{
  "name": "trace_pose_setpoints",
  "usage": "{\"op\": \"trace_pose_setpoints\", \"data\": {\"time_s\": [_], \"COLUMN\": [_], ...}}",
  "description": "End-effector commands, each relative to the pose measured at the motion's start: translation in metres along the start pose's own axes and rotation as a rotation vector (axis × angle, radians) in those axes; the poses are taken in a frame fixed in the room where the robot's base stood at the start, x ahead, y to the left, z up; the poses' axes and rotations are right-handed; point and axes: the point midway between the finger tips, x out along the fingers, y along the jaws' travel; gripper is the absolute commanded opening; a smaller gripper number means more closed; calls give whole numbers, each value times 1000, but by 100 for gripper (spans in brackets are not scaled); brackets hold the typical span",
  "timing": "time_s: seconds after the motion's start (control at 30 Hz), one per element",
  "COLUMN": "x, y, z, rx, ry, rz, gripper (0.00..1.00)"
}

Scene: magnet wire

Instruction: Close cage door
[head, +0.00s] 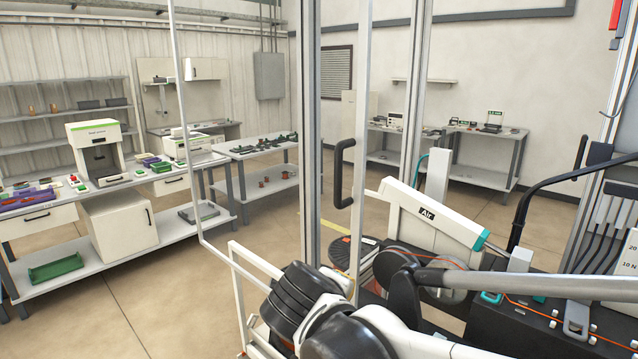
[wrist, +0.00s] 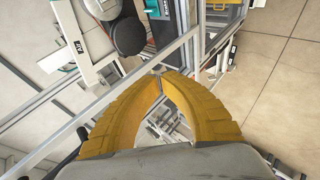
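The cage door shows in the head view as a slim pale frame, with a left upright (head: 184,120) and a right upright beside the black handle (head: 343,173). The door appears to stand out from the thick cage posts (head: 309,130); how wide its gap is I cannot tell. My gripper (wrist: 163,78) has yellow ridged fingers whose tips meet in the wrist view, with nothing seen gripped. A metal cage bar (wrist: 135,75) runs diagonally just beyond the fingers. In the head view my arm is at the bottom centre, and my gripper is mostly hidden.
Inside the cage area stand a white machine arm marked "Air" (head: 430,214) and a black base (head: 545,325) with cables and spools. A workbench (head: 165,205) is at left, with other tables along the back wall. Bare floor (head: 110,315) lies at lower left.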

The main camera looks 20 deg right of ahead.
Motion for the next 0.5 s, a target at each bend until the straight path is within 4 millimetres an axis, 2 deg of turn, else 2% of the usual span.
{"op": "trace_pose_setpoints", "data": {"time_s": [0.03,0.1,0.2,0.33,0.5], "x": [-5,-11,-26,-43,-46], "y": [23,49,74,88,96], "z": [-28,-61,-102,-137,-149], "rx": [-94,-215,-340,-428,-458], "ry": [-3,-14,-25,-35,-42], "rz": [95,242,420,572,635], "gripper": [0,0,0,0,0]}}
